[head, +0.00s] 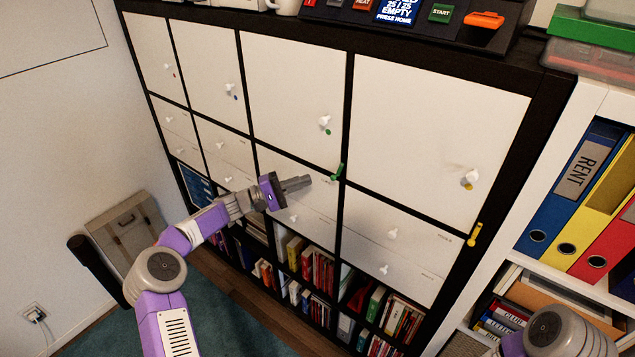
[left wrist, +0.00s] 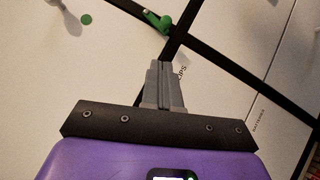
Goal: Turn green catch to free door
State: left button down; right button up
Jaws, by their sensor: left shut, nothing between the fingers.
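The green catch (head: 338,172) sits on the dark frame at the lower right corner of the white door with the green dot (head: 290,85). It appears slightly tilted. In the left wrist view the catch (left wrist: 157,20) lies slanted beyond my fingertips, with the green dot and white knob to its left. My left gripper (head: 309,181) is shut and empty, just left of the catch in the head view. In the left wrist view my gripper (left wrist: 165,64) shows a gap between its tips and the catch. My right gripper is out of view.
A yellow catch (head: 474,234) sits under the right door (head: 430,130). White drawers with knobs (head: 392,233) lie below the doors, with books (head: 318,268) underneath. A white shelf with binders (head: 590,190) stands at right.

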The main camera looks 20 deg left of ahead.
pick_arm(q)
jog(key=r+v, duration=0.1)
jog(key=v, duration=0.7)
jog(key=shift+s+a, duration=0.15)
jog(key=shift+a, duration=0.05)
